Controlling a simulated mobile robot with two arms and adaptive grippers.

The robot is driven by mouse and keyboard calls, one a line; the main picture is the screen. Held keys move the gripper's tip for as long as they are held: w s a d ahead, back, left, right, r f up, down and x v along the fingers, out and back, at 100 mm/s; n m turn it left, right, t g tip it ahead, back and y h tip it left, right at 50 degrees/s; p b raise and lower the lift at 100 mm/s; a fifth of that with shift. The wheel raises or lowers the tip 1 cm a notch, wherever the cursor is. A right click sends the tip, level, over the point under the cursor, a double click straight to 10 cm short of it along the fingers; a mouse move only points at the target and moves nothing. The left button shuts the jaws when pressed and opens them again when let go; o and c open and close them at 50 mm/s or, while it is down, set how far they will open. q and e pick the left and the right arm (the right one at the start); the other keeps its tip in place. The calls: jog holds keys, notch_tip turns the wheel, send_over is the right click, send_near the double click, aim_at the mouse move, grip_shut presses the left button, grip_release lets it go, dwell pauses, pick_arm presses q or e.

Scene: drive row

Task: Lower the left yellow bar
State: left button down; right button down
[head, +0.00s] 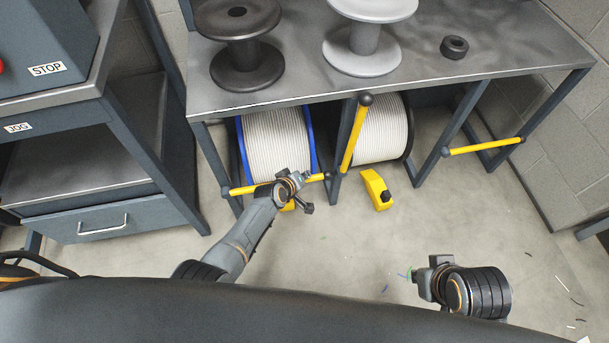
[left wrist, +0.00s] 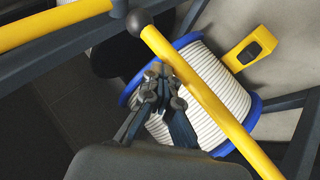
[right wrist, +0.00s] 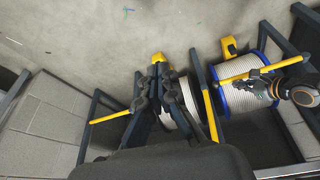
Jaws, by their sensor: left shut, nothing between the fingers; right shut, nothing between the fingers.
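The left yellow bar (head: 248,188) lies about level across the bay of the blue-flanged spool (head: 274,140). In the left wrist view the bar (left wrist: 205,92) runs diagonally past the spool (left wrist: 215,85), with a black ball at its end. My left gripper (head: 304,190) is shut and empty beside the bar, near its ball end; its fingertips (left wrist: 162,84) are very close to the bar. I cannot tell if they touch it. My right gripper (head: 424,281) is shut and empty over the floor, away from the bars.
The middle yellow bar (head: 354,137) stands raised before a black-flanged spool (head: 381,130). The right yellow bar (head: 485,147) lies level. A yellow block (head: 376,188) sits on the floor. Empty reels stand on the bench (head: 480,60). A drawer cabinet (head: 100,222) stands left. The front floor is mostly clear.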

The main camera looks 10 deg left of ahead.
jog(key=shift+r, duration=0.1)
